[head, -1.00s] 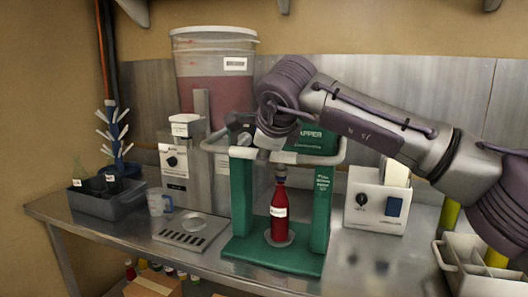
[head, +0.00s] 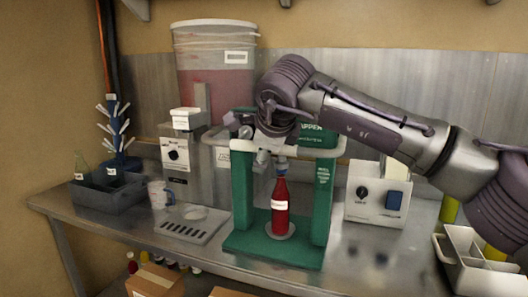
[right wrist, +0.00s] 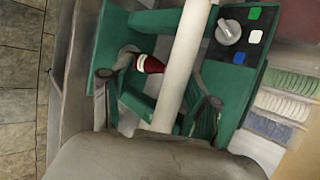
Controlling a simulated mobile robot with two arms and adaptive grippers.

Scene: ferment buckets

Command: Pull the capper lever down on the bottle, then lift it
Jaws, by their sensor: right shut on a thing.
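The green capper (head: 243,205) stands on the steel bench in the head view, with a red bottle (head: 281,208) upright on its base. The bottle's top is at the capping head, and I cannot tell how firmly they touch. The capper's white lever bar (head: 320,154) runs across the front at about bottle-top height, partly hidden by my right gripper (head: 266,150). In the right wrist view the white bar (right wrist: 186,50) passes between the fingers of my right gripper (right wrist: 160,90), which is shut on it. The red bottle (right wrist: 150,64) shows behind. My left gripper is out of view.
A drip tray (head: 188,228) and a cup (head: 157,194) are left of the capper. A grey bin (head: 108,194) stands at the far left. A white control box (head: 375,198) is to the right, and a divided caddy (head: 470,255) is at the right edge.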

